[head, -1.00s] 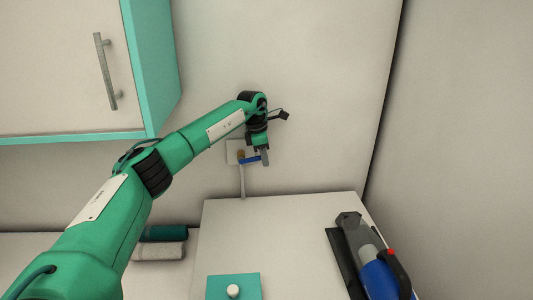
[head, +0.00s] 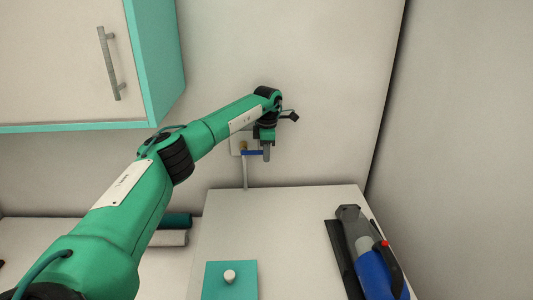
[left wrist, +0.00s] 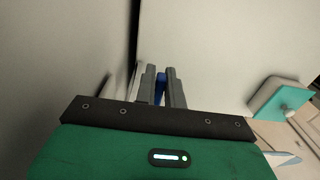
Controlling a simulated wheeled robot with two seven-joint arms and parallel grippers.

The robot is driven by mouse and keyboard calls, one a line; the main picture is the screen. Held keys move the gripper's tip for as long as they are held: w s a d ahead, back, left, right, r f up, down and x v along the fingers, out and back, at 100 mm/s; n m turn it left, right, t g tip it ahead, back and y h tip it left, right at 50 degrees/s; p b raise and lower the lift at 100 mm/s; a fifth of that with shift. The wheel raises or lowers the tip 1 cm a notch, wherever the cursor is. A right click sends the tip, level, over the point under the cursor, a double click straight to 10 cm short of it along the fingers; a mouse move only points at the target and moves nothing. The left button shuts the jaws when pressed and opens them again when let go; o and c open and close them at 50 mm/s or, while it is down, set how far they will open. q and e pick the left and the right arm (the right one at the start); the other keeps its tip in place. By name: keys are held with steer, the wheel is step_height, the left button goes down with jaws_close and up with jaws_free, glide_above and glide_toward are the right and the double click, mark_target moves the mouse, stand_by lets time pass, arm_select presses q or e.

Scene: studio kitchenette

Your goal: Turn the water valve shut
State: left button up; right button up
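The water valve has a brass-coloured body (head: 243,146) on a pale wall plate, with a pale vertical pipe (head: 245,172) running down from it. Its blue lever (head: 251,153) lies about level, crosswise to the pipe. My left gripper (head: 267,153) points down at the lever's right end. In the left wrist view the blue lever (left wrist: 160,91) stands between the two grey fingers of my left gripper (left wrist: 161,86), which look closed against it from both sides. The lever's far end is hidden by the fingers. My right gripper is in neither view.
A wall cabinet (head: 60,70) with a teal edge hangs at upper left. Rolled towels (head: 172,238) lie left.

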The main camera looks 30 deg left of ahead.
arm_select(q)
steer(key=o, duration=0.4)
steer(key=shift+c, duration=0.2)
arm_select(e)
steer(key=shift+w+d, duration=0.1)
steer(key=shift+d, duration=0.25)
